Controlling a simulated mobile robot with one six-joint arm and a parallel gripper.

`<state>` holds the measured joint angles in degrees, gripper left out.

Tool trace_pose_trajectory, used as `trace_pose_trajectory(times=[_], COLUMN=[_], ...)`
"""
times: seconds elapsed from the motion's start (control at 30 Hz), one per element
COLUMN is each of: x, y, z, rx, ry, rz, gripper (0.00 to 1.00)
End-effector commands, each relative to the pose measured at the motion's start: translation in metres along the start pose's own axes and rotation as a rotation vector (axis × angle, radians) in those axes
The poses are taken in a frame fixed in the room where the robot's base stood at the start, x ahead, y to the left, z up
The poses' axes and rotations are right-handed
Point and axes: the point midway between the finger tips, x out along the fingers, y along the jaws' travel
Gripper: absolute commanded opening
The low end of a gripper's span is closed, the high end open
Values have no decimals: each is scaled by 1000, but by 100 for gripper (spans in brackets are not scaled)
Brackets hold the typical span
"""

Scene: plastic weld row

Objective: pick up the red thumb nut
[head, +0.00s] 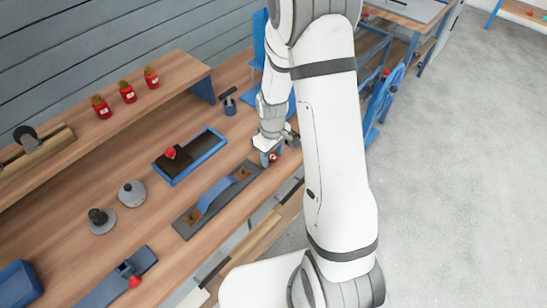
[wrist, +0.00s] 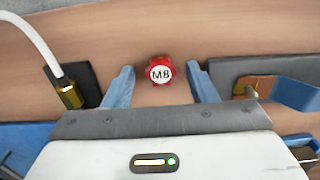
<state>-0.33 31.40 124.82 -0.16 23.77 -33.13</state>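The red thumb nut (wrist: 161,70), a lobed knob with a white cap marked M8, lies on the wooden bench top. My gripper (wrist: 160,77) is open, with one blue finger on each side of the nut and a visible gap to both. The nut sits level with the fingertips in the wrist view; I cannot tell the height left above it. In the head view the nut (head: 274,157) shows partly behind my gripper (head: 270,150) near the bench's front edge.
A grey plate with a blue handle (head: 217,194) lies close by, left of my gripper. Red jars (head: 127,92) stand on the shelf. A cable with a brass end (wrist: 70,95) is left of the fingers.

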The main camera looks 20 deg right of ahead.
Motion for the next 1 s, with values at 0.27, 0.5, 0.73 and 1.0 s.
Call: trace_pose_trajectory(times=[0.27,0.5,0.73,1.0], x=[0,0,0,-27], y=[0,0,-1,0], z=[0,0,0,-2], rx=[-1,-1,-1,-2], ry=[0,0,0,5], rz=[0,0,0,3], gripper=[29,9,5,5])
